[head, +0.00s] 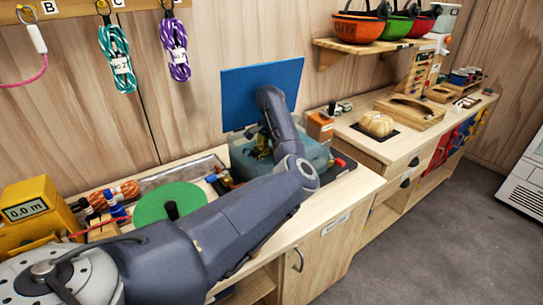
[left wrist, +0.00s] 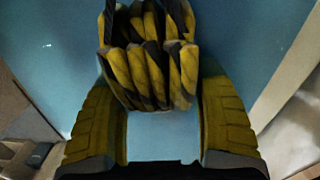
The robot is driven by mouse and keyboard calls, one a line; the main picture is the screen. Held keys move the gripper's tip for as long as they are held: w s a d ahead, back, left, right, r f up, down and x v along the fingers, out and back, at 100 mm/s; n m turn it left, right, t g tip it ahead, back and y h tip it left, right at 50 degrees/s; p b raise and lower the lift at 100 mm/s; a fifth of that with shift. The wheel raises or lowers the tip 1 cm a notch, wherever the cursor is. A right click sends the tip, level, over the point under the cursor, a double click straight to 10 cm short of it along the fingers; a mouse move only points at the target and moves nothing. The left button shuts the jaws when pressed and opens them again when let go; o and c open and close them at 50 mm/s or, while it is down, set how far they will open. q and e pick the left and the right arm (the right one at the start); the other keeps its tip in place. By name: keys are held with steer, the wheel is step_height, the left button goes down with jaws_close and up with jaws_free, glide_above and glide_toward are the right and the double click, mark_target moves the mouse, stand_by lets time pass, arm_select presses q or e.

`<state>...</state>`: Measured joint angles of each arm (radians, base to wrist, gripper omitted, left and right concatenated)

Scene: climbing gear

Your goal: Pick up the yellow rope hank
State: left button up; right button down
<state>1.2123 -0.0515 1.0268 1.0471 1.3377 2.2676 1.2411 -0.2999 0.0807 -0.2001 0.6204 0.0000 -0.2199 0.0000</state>
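The yellow rope hank shows as yellow and black strands (left wrist: 150,65) in the left wrist view, lying between the two yellow finger pads of my left gripper (left wrist: 158,90). Both pads look close against its sides; I cannot tell whether they press on it. In the head view, a small yellow patch of the hank (head: 262,148) shows inside the teal bin (head: 318,158), beside my left wrist. My left arm reaches down into the bin, and the fingertips are mostly hidden there. My right gripper is not in view.
A blue panel (head: 240,90) stands upright behind the bin. A green disc (head: 165,203) and a yellow meter box (head: 32,208) are on the bench at left. Teal (head: 117,60) and purple (head: 176,50) hanks hang on the wall. An orange box (head: 320,126) stands beyond the bin.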

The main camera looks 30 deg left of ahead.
arm_select(q)
jaws_close()
steer(key=shift+r, duration=0.1)
stand_by(0.3)
